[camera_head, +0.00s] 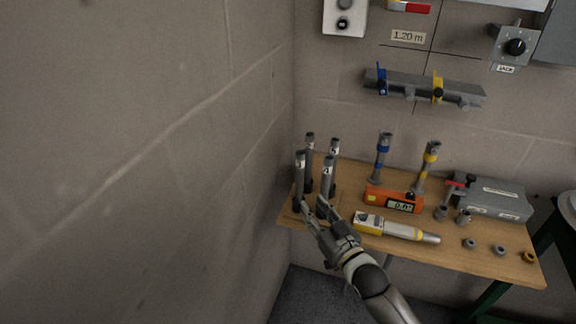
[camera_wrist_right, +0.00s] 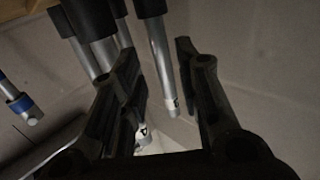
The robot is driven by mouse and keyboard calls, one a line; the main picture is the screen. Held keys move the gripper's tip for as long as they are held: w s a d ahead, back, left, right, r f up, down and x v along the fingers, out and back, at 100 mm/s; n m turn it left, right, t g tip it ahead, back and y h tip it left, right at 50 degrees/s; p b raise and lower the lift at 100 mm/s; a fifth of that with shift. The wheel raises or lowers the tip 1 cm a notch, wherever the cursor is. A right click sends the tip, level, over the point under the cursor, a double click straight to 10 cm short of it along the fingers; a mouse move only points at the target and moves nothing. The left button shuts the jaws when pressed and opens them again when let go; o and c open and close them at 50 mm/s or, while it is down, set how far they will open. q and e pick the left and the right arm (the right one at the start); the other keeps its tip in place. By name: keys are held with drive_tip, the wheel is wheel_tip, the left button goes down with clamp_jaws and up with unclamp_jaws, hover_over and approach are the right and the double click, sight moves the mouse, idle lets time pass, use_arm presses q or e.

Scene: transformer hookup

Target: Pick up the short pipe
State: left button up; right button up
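Several grey pipes stand upright in dark holders at the left end of the wooden table, including a front-left pipe (camera_head: 299,178), a front-right pipe (camera_head: 327,176), a rear-left pipe (camera_head: 309,152) and a rear-right pipe (camera_head: 334,155). They carry small white number labels. I cannot tell for sure which one is the short pipe. My right gripper (camera_head: 316,208) is open at the front of this group, low near the holders. In the right wrist view, one labelled pipe (camera_wrist_right: 164,65) shows in the gap between the open fingers (camera_wrist_right: 157,58), without clear contact. My left gripper is not in view.
The table (camera_head: 478,271) also bears an orange level (camera_head: 392,199), a yellow-grey tool (camera_head: 395,229), blue-banded (camera_head: 382,155) and yellow-banded (camera_head: 428,165) posts, a grey box (camera_head: 495,199) and small fittings (camera_head: 499,250). A wall (camera_head: 190,160) stands close on the left.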

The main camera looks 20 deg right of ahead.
sight(301, 190)
drive_tip(key=w, duration=0.4)
drive_tip(key=shift+a+r, duration=0.25)
drive_tip(key=shift+a, duration=0.1)
drive_tip(key=w, duration=0.2)
drive_tip(key=w+a, duration=0.1)
drive_tip(key=w, duration=0.1)
drive_tip(key=shift+w, duration=0.4)
drive_tip(key=shift+r, duration=0.1)
clamp_jaws()
